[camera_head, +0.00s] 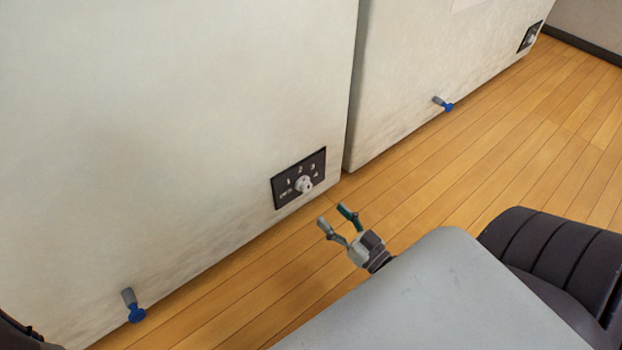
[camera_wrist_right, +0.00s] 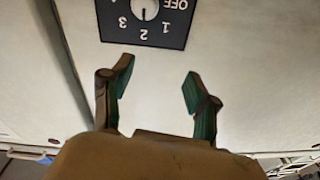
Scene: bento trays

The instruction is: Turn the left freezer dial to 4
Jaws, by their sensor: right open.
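The left freezer (camera_head: 180,110) fills the left of the head view. Its dial panel (camera_head: 320,161) is a black plate low at its right end, with a white knob (camera_head: 304,185) and pale markings. In the right wrist view the panel (camera_wrist_right: 110,30) is upside down at the top, showing OFF, 1, 2 and 3. The knob (camera_wrist_right: 150,8) is partly cut off; its dark mark seems to point toward 2. My right gripper (camera_head: 335,217) is open and empty, in front of and apart from the dial. Its fingers (camera_wrist_right: 159,76) also show spread in the wrist view. My left gripper is not seen.
A second freezer (camera_head: 420,70) stands to the right across a narrow gap, with its own dial (camera_head: 530,37). Blue-ended drain spouts (camera_head: 136,313) (camera_head: 446,106) stick out low on both fronts. The wood floor (camera_head: 500,130) beside them is clear.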

